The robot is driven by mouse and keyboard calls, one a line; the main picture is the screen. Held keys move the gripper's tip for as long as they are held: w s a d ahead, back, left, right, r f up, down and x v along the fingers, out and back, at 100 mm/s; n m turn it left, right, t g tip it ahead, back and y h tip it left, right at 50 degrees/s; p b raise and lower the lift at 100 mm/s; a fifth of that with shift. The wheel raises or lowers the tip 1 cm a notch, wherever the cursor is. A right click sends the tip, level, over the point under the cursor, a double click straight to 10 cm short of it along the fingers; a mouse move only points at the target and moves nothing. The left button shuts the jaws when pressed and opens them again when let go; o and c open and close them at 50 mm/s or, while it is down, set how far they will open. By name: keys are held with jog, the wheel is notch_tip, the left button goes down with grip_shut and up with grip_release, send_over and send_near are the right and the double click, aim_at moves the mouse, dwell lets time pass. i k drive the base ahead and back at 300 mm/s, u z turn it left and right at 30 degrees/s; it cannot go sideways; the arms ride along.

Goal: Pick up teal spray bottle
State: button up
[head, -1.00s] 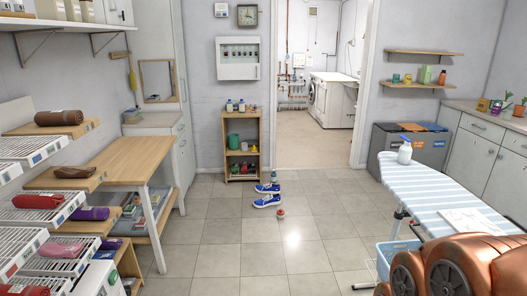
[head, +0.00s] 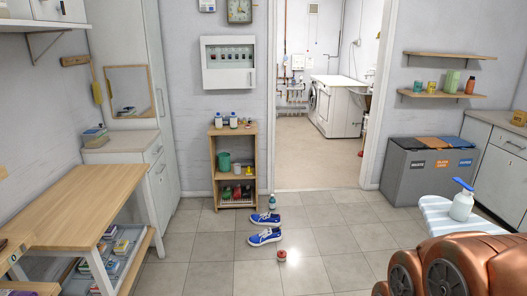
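A small teal bottle (head: 272,202) stands upright on the tiled floor, just behind a pair of blue shoes and in front of the low wooden shelf. It is too small to make out a spray head. Another bottle, white with a blue trigger top (head: 461,203), stands on the ironing board at the right. My copper-coloured arm links fill the lower right corner. My gripper is not in view.
Blue shoes (head: 265,237) and a small red-and-white item (head: 282,256) lie on the floor. The wooden shelf (head: 215,165) stands behind, grey bins (head: 416,176) at right, a wooden table (head: 85,205) at left.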

aim_at(272, 201)
jog(key=i, duration=2.7)
jog(key=z, duration=1.35)
jog(key=i, duration=2.2)
jog(key=u, duration=3.45)
